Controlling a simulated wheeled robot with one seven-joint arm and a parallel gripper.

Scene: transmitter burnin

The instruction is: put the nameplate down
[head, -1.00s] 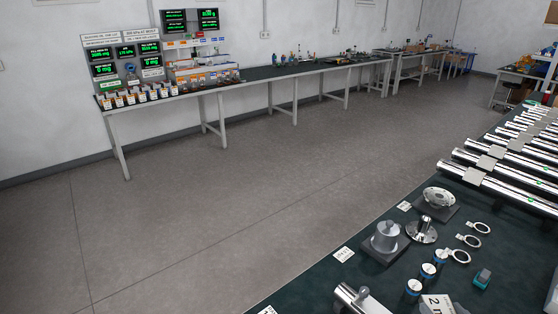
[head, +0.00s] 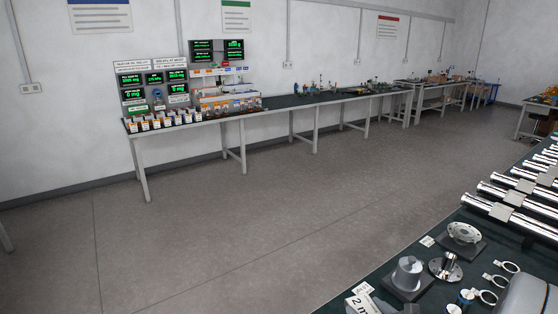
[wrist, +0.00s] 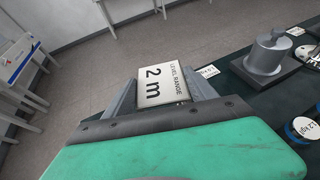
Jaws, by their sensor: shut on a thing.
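The nameplate (wrist: 160,86) is a pale plate with dark lettering, "LEVEL RANGE 2 m". In the wrist view my gripper (wrist: 165,78) is shut on it, with a grey jaw along each side. In the head view the nameplate (head: 361,303) shows at the bottom edge, over the near edge of the dark bench, partly cut off. Whether it touches the bench surface cannot be told. Most of my gripper is outside the head view.
The dark bench (head: 421,262) holds a grey cylinder on a square base (head: 408,272), a flanged metal part (head: 446,267), a disc on a plate (head: 464,233), rings and steel tubes. Open floor lies left. A long wall bench (head: 290,101) carries displays and bottles.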

